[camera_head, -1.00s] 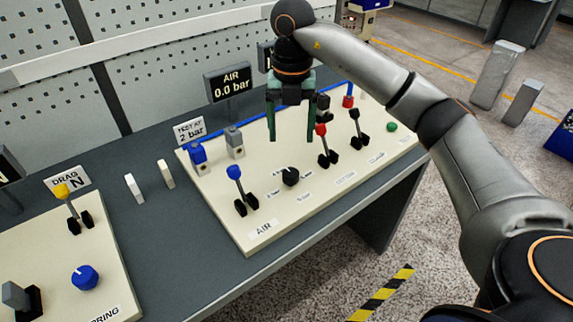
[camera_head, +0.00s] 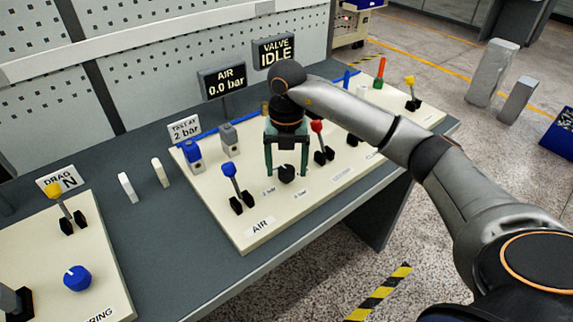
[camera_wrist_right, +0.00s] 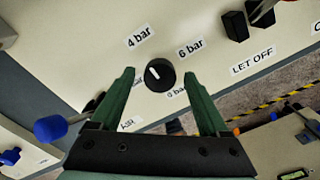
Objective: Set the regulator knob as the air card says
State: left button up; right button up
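The regulator knob (camera_head: 287,173) is black and round, on the cream AIR panel (camera_head: 232,222). In the right wrist view the knob (camera_wrist_right: 160,74) has a white mark pointing up and left. Labels around it read 4 bar (camera_wrist_right: 141,36), 6 bar (camera_wrist_right: 190,48) and 0 bar; another is partly hidden by a finger. The air card (camera_head: 184,130) reads "TEST AT 2 bar". The AIR display (camera_head: 222,80) shows 0.0 bar. My right gripper (camera_head: 286,171) is open over the knob, one green finger each side, with gaps visible in the wrist view (camera_wrist_right: 159,73). My left gripper is out of view.
A blue-topped lever (camera_head: 232,182) stands left of the knob and a red-topped lever (camera_head: 318,140) right of it. Blue and grey blocks (camera_head: 192,154) sit at the panel's back left. A VALVE display (camera_head: 274,52) reads IDLE. Another panel with a blue knob (camera_head: 77,278) is at left.

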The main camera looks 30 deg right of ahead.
grip_shut()
dwell(0.4)
jog(key=shift+n, duration=0.3)
jog(key=n, duration=0.3)
jog(key=shift+n, duration=0.3)
jog(key=n, duration=0.4)
jog(key=n+b, duration=0.1)
jog(key=n, duration=0.7)
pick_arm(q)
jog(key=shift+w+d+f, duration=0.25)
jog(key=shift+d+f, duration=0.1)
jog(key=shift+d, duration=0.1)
pick_arm(e)
jog(key=shift+n, duration=0.7)
